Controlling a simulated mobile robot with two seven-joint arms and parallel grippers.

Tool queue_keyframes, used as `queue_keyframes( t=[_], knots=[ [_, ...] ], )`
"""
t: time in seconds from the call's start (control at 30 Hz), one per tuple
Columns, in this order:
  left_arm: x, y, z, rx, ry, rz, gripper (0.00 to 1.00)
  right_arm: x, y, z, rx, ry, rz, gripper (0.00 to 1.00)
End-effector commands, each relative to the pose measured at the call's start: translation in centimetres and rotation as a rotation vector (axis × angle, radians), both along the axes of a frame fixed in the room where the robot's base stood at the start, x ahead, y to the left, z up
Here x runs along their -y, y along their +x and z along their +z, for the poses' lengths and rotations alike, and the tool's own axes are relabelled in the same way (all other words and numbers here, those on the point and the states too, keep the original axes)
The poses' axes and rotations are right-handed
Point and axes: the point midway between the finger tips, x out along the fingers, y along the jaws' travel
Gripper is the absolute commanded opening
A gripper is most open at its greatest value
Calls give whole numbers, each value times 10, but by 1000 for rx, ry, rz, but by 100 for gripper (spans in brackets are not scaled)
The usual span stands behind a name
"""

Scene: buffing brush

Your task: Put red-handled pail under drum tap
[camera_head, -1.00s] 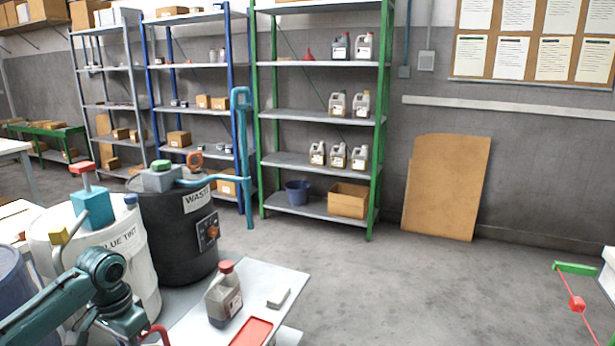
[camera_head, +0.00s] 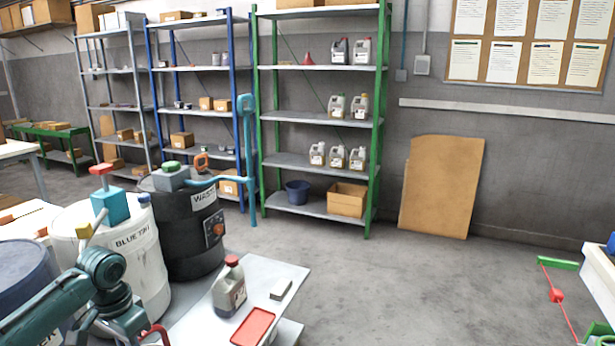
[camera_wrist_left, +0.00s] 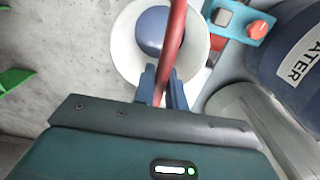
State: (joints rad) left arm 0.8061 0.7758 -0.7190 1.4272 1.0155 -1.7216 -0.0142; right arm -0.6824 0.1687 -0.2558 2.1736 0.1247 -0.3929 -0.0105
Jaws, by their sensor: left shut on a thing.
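My left gripper (camera_wrist_left: 163,88) is shut on the red handle (camera_wrist_left: 174,50) of a pail. The pail (camera_wrist_left: 122,38) shows in the left wrist view as a round white rim with a blue round area inside, beyond the fingers. In the head view my left arm reaches in at bottom left, and part of the red handle (camera_head: 158,331) shows at the lower edge; the pail's body is hidden. A white drum labelled BLUE TINT (camera_head: 135,262) and a black WASTE drum (camera_head: 180,247) stand beside the arm. A blue drum (camera_wrist_left: 285,70) with a partly visible label, ending ATER, shows in the wrist view. My right gripper is out of view.
A low grey table (camera_head: 190,325) holds a red-capped jug (camera_head: 229,290), a red tray (camera_head: 254,327) and a small grey block (camera_head: 281,289). A green shelf unit (camera_head: 316,165) stands behind. The grey floor (camera_head: 400,290) at right of centre is clear.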

Motion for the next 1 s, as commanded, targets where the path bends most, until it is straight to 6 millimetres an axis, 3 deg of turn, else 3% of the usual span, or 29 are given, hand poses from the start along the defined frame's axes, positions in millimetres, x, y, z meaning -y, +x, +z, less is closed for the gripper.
queue_keyframes(
  t=[0.03,0.1,0.47,0.7,1.0],
  knots=[
    [0,0,13,2,-1,0,0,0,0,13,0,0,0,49],
    [0,0,21,2,-1,0,0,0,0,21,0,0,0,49],
    [0,0,54,2,-1,0,0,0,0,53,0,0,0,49],
    [1,0,65,2,-1,1,0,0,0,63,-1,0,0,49],
    [30,-7,78,19,-7,60,0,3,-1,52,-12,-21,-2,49]
  ],
)
